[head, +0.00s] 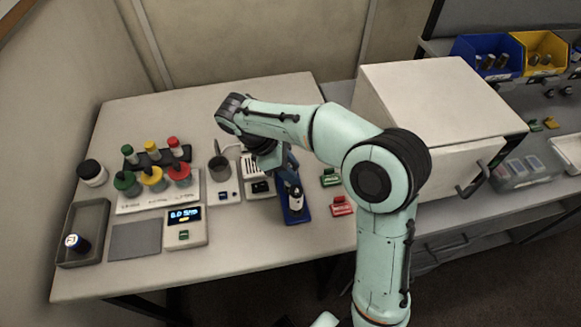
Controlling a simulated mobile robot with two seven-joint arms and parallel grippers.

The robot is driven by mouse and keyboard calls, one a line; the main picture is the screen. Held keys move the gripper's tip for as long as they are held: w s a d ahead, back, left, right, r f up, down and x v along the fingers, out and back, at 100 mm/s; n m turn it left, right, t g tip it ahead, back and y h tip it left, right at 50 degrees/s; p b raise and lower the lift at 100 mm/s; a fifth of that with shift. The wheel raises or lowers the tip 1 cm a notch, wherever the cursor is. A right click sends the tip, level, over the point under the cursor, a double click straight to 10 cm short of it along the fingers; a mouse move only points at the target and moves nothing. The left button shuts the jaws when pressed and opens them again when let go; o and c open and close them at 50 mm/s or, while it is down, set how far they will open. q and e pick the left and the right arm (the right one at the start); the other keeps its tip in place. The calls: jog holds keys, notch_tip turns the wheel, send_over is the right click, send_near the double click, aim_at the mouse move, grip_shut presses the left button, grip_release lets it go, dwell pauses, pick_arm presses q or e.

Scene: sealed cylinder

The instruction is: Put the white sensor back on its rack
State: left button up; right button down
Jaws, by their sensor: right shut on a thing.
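My right gripper (291,182) points down above a small blue stand (295,215) near the front middle of the table. It is shut on a small white, dark-ended piece (296,200), which looks like the white sensor. The piece is upright over the blue stand; I cannot tell whether it touches the stand. My wrist and forearm hide part of the area behind it. My left gripper is not in view.
Green (330,178) and red (341,206) blocks lie right of the stand. A large white box (430,105) stands further right.

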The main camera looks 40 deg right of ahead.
jog(key=c, duration=0.8)
grip_release()
jog(key=shift+o, duration=0.2)
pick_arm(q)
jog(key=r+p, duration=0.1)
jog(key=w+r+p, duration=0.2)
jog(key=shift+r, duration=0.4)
pick_arm(e)
jog(key=v, duration=1.2)
jog(key=shift+r, duration=0.15)
